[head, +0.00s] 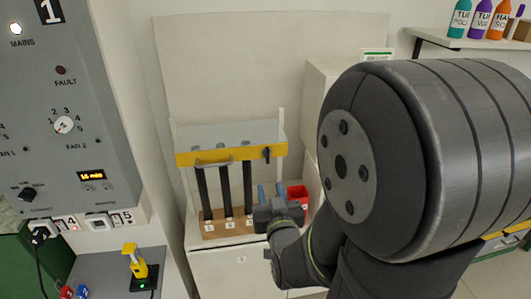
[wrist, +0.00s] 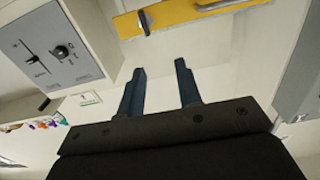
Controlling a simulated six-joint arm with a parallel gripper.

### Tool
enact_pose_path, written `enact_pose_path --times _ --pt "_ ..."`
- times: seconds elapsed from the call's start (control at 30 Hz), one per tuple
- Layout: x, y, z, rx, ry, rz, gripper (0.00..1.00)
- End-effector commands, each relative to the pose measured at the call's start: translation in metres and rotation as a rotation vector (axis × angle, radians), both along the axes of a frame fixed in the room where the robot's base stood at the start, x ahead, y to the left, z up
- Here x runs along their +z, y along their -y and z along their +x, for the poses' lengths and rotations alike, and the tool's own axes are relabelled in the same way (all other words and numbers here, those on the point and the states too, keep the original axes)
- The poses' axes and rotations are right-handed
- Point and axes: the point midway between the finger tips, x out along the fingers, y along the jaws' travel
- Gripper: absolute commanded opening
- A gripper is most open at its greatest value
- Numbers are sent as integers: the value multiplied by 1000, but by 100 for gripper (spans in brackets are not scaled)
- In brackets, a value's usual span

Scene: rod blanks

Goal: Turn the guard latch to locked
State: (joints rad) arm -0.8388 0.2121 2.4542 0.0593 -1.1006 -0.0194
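The guard is a clear cover with a yellow front bar (head: 225,156) over a rack of dark upright rods (head: 226,190). A small black guard latch (head: 267,153) sits at the right end of the bar, its lever roughly upright. In the wrist view the yellow bar (wrist: 180,15) crosses the top, with the latch (wrist: 144,21) left of a grey handle (wrist: 222,5). My gripper (head: 271,188) is below and near the latch in the head view, apart from it. Its two blue fingers (wrist: 160,75) are spread with nothing between them.
A red bin (head: 298,193) stands right of the rack, partly behind my gripper. A grey control panel (head: 60,110) fills the left, and a yellow-topped device (head: 134,262) stands below it. Bottles (head: 480,20) stand on a shelf at upper right. The wrist view shows a grey switch box (wrist: 50,45).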

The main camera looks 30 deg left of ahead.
Motion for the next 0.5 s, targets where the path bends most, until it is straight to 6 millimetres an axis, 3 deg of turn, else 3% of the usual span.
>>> enact_pose_path --times 0.1,0.23,0.5 --pt "3 16 11 -7 2 -4 32" --pt "4 23 15 -4 3 -7 32" --pt "4 4 35 0 1 -9 32"
